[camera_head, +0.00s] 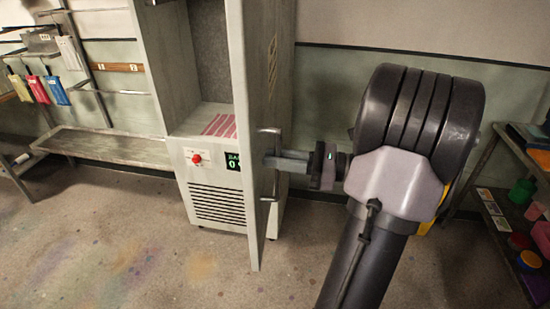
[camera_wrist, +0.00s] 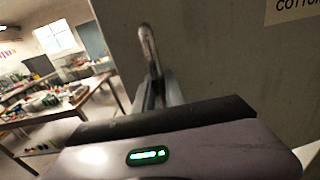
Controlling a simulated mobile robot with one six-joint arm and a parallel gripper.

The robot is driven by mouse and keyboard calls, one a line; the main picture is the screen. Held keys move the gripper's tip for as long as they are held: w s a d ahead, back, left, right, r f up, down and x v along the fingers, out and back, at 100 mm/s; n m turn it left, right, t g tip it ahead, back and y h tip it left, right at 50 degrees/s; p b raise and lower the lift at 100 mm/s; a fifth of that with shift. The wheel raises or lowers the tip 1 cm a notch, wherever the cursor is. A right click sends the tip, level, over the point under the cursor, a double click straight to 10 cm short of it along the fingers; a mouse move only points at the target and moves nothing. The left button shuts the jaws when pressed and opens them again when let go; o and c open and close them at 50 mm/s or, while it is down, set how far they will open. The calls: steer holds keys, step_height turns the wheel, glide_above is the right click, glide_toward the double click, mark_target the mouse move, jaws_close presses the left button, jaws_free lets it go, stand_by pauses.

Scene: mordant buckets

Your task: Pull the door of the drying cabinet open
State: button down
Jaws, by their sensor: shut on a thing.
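The drying cabinet (camera_head: 160,75) is a tall grey-green unit with a vented lower panel. Its door (camera_head: 258,200) stands swung out from the body and is seen nearly edge-on in the head view; the door face also fills the right of the wrist view (camera_wrist: 215,60). A metal bar handle (camera_head: 272,131) stands upright on the door's outer face, and its upper end shows in the wrist view (camera_wrist: 149,48). My gripper (camera_head: 272,163) is shut on the handle, reaching it from the right. The fingertips are partly hidden behind the gripper body in the wrist view.
Inside the cabinet lies a red-striped piece (camera_head: 220,126). A red knob (camera_head: 196,158) sits on the lower panel. A bench (camera_head: 110,149) and hanging coloured bags (camera_head: 56,90) are at left. Shelves with pots (camera_head: 522,190) stand at right. Floor in front is clear.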

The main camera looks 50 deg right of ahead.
steer(key=c, duration=1.4)
jaws_free()
steer(key=p+v, duration=0.5)
steer(key=v, duration=1.2)
steer(key=shift+s, duration=0.15)
steer(key=shift+d, duration=0.15)
